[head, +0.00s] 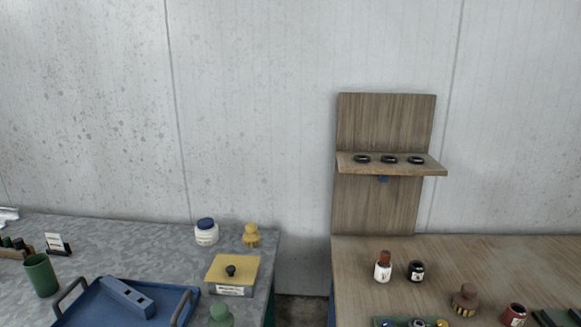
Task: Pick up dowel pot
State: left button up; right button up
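No pot in the head view is clearly marked as the dowel pot. On the left grey table stands an empty-looking green cup (41,276). On the right wooden table, a small brown-topped pot (465,300) with yellowish stripes at its base stands near a red jar (514,315) with a pale label. A white jar with a blue lid (206,232) and a yellow knobbed piece (251,236) stand at the back of the grey table. Neither of my grippers shows.
A blue tray (76,311) with a blue block (127,297) and a yellow-lidded box (232,270) fill the grey table's front. A gap parts the tables. A wooden shelf stand (386,120) with three black rings, a red-capped bottle (383,270) and a dark jar (416,271) are right.

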aim_at(38, 268)
jog(key=u, duration=1.5)
jog(key=i+j, duration=0.3)
jog(key=i+j+z, duration=0.35)
jog(key=j+z, duration=0.2)
jog(key=i+j+z, duration=0.1)
jog(key=j+z, duration=0.15)
jog(key=j, duration=0.25)
